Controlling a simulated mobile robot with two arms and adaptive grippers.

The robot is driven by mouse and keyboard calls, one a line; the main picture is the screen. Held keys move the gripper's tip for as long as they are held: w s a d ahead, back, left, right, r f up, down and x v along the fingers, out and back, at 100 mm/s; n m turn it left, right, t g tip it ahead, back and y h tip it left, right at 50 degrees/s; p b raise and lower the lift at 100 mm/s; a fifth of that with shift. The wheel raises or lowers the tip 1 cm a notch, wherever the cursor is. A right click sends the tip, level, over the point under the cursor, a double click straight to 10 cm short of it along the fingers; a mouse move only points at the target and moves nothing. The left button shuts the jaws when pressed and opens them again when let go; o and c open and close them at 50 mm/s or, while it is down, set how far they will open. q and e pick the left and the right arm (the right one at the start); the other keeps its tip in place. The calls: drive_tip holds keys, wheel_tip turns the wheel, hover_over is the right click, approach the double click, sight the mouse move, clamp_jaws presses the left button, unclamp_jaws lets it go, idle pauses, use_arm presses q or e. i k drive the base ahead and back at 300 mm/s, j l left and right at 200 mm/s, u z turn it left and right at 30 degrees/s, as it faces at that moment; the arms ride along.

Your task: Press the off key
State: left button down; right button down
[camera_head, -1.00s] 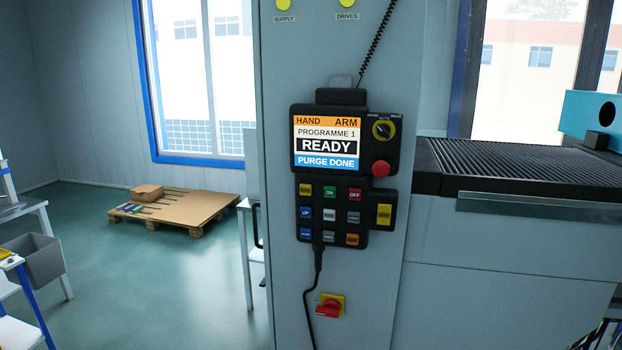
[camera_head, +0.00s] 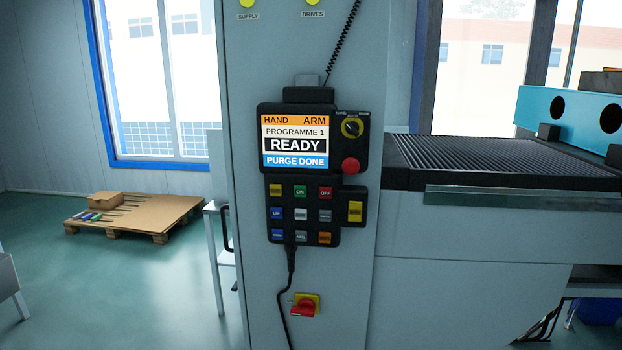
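The black control pendant (camera_head: 262,180) hangs on the front of a grey cabinet column. Its screen (camera_head: 295,141) reads HAND, ARM, PROGRAMME 1, READY and PURGE DONE. The red OFF key (camera_head: 326,192) is at the right end of the top key row, beside the green ON key (camera_head: 300,191). A blue UP key (camera_head: 276,213) and several other keys sit below. A red round button (camera_head: 350,166) and a yellow-ringed selector knob (camera_head: 352,127) are right of the screen. Neither of my grippers shows in this view.
A red rotary switch on a yellow plate (camera_head: 305,305) is low on the grey column (camera_head: 345,270). A ribbed machine bed (camera_head: 480,158) juts out to the right. A pallet with cardboard (camera_head: 140,214) lies at the left. The green floor (camera_head: 120,285) there is mostly clear.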

sight(325, 192)
drive_tip(key=i+j+z, duration=0.25)
drive_tip(key=j, duration=0.2)
drive_tip(key=j+z, duration=0.2)
drive_tip(key=j, duration=0.3)
drive_tip(key=i+j+z, duration=0.25)
drive_tip(key=j, duration=0.3)
drive_tip(key=j+z, duration=0.2)
drive_tip(key=j, duration=0.3)
